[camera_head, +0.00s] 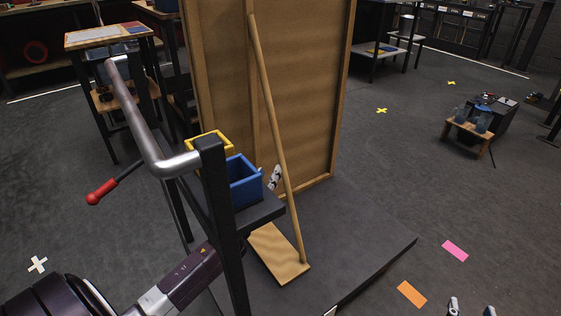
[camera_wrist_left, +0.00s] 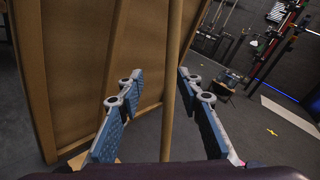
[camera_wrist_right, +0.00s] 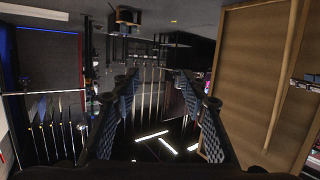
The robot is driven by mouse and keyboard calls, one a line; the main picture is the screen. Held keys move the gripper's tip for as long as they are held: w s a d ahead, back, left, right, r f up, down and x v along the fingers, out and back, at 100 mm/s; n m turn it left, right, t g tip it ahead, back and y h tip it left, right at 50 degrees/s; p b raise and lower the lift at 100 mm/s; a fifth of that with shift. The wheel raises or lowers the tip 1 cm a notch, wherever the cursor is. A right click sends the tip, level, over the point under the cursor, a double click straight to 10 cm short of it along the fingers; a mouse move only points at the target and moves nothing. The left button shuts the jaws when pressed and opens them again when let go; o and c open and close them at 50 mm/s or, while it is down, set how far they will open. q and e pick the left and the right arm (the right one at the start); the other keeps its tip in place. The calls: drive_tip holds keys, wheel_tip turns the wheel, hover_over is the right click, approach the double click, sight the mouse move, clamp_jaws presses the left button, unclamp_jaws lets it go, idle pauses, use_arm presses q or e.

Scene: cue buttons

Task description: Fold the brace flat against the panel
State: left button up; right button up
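The brown wooden panel (camera_head: 315,100) stands upright on a dark platform. The brace (camera_head: 275,130), a long wooden pole, slants from the panel's upper left down to a small board (camera_head: 278,255) on the platform. My left gripper (camera_head: 274,177) is beside the brace, partly hidden behind the cart. In the left wrist view its fingers (camera_wrist_left: 160,76) are apart, and the brace (camera_wrist_left: 171,90) shows between them, nearer the right finger. I cannot tell whether they touch. My right gripper (camera_head: 471,308) is open at the bottom right. The right wrist view shows its spread fingers (camera_wrist_right: 157,78), empty, with the panel (camera_wrist_right: 245,80) off to the right.
A cart with a grey handle (camera_head: 140,115), a blue bin (camera_head: 243,182) and a yellow bin (camera_head: 212,140) stands left of the panel, in front of my left gripper. The dark platform (camera_head: 360,240) has bare room right of the brace. Open floor lies further right.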

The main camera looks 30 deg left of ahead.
sight(280, 159)
use_arm(q)
drive_tip(key=shift+w+d+r+m+t+h, duration=0.4)
drive_tip(key=shift+w+d+r+m, duration=0.15)
drive_tip(key=shift+w+m, duration=0.2)
drive_tip(key=b+x, duration=0.1)
drive_tip(key=x, duration=0.5)
drive_tip(key=shift+a+b, duration=0.1)
drive_tip(key=shift+b, duration=0.2)
drive_tip(key=shift+w+a, duration=0.1)
drive_tip(key=shift+w, duration=0.25)
use_arm(e)
wheel_tip(280, 159, up, 11)
drive_tip(key=a+t+y, duration=0.1)
drive_tip(key=a+t, duration=0.1)
drive_tip(key=t, duration=0.2)
drive_tip(key=shift+t+y, duration=0.3)
use_arm(q)
clamp_jaws()
use_arm(e)
drive_tip(key=shift+w, duration=0.1)
